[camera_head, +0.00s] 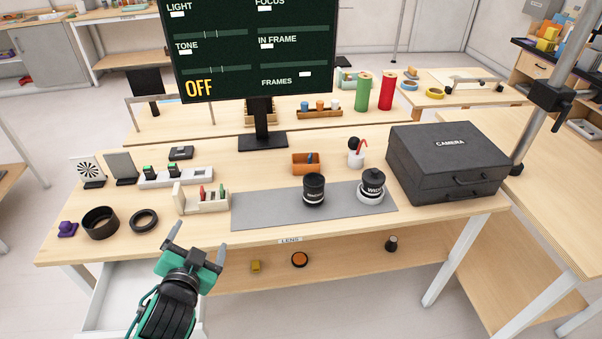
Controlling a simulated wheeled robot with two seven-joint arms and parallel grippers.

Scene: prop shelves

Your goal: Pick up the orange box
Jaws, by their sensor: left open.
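The orange box (299,168) is a small open-topped box with a dark blue item inside. It sits on the wooden table just behind the grey mat, near the middle of the view. My left gripper (197,244) is at the table's front edge, to the left of and nearer than the box. Its two dark fingers are spread apart with nothing between them. It is well away from the box. My right gripper is not in view.
A black camera case (446,165) is at the right, a monitor (255,50) behind. An open drawer (112,290) is below.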

